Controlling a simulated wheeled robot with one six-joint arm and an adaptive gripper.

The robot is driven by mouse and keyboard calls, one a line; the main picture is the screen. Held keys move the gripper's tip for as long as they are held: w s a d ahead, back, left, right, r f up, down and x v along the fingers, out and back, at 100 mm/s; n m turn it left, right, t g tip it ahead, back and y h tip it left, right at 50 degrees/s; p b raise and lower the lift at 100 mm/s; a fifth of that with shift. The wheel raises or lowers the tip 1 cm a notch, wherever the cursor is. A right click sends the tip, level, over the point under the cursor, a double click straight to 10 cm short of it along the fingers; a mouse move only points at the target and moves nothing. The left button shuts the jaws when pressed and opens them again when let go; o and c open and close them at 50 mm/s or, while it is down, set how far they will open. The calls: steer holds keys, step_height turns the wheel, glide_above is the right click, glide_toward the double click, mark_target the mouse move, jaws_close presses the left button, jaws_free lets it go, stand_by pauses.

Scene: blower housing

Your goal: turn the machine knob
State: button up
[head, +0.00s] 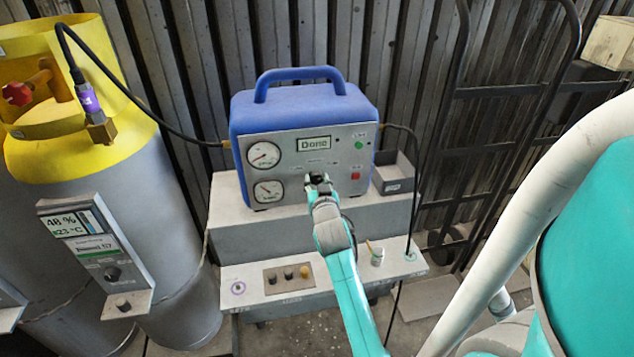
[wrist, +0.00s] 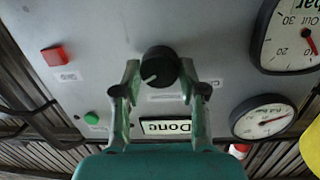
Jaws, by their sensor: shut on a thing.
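The blue machine (head: 303,139) stands on a grey stepped stand, its grey front panel facing me. Its black knob (wrist: 160,68) sits on that panel, between my gripper's fingertips in the wrist view. My gripper (head: 318,182) is shut on the knob and covers most of it in the head view. In the upside-down wrist view the fingers (wrist: 158,82) hold it from both sides, and a pale mark shows on its face. A small display (head: 314,144) on the panel reads "Done".
Two gauges (head: 263,155) are on the panel's left; a green button (head: 359,144) and a red button (head: 355,175) are on its right. A yellow-topped cylinder (head: 168,190) stands left. A lower ledge (head: 331,274) holds small fittings. A dark box (head: 392,182) stands right.

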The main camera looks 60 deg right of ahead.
steer(key=o, duration=1.1)
steer(key=shift+o, duration=0.2)
steer(key=v, duration=1.2)
